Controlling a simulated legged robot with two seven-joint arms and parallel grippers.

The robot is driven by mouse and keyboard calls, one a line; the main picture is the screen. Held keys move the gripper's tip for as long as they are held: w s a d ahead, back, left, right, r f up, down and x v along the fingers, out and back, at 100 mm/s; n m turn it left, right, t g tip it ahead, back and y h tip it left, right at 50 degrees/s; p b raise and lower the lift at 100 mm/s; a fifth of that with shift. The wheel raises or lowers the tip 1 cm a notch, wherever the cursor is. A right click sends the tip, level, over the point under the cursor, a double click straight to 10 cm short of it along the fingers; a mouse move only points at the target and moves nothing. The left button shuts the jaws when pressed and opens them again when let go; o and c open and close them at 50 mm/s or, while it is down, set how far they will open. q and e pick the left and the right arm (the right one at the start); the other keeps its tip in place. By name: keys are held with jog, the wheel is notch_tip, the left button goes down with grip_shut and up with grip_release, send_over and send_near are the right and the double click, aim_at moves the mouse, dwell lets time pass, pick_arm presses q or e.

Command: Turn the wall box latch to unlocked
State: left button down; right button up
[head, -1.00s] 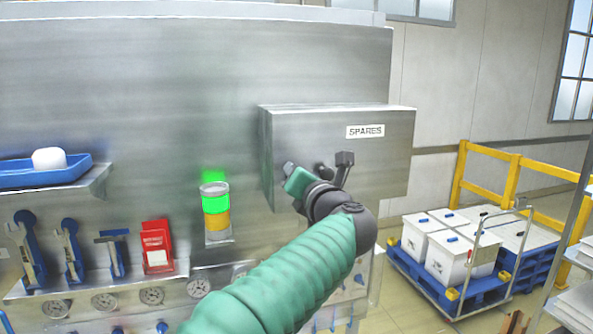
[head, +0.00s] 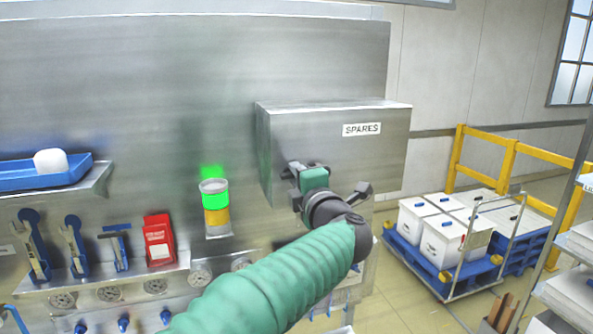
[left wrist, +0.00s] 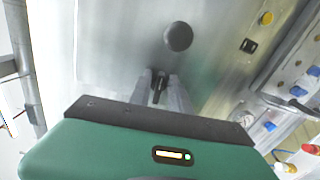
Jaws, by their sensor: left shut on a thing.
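The grey metal wall box (head: 340,155), labelled "SPARES", is fixed to the steel panel. My left gripper (head: 292,172) is at the front face of this box, on its left part. In the left wrist view the fingers (left wrist: 163,82) are closed around a small dark piece, the latch (left wrist: 160,92). Most of the latch is hidden by the fingers, so its exact angle cannot be told. A round dark knob (left wrist: 178,37) stands on the box face just beyond the fingertips. My right gripper is not in view.
A green-and-amber signal light (head: 215,205) is on the panel left of the box. A blue tray (head: 45,172) lies on a shelf, with hanging tools and a red holder (head: 158,240) below. A cart with white bins (head: 440,235) and yellow railing are at the right.

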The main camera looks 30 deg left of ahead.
pick_arm(q)
jog(key=shift+w+d+f+m, duration=0.1)
jog(key=shift+f+m, duration=0.1)
jog(key=shift+m, duration=0.4)
jog(key=shift+f, duration=0.1)
jog(key=c, duration=1.5)
grip_release()
jog(key=shift+w, duration=0.1)
jog(key=b+v, duration=0.5)
jog(key=v, duration=1.1)
jog(key=shift+s+d+b, duration=0.2)
jog(key=shift+d+b, duration=0.15)
jog(key=shift+d, duration=0.05)
jog(key=shift+a, duration=0.15)
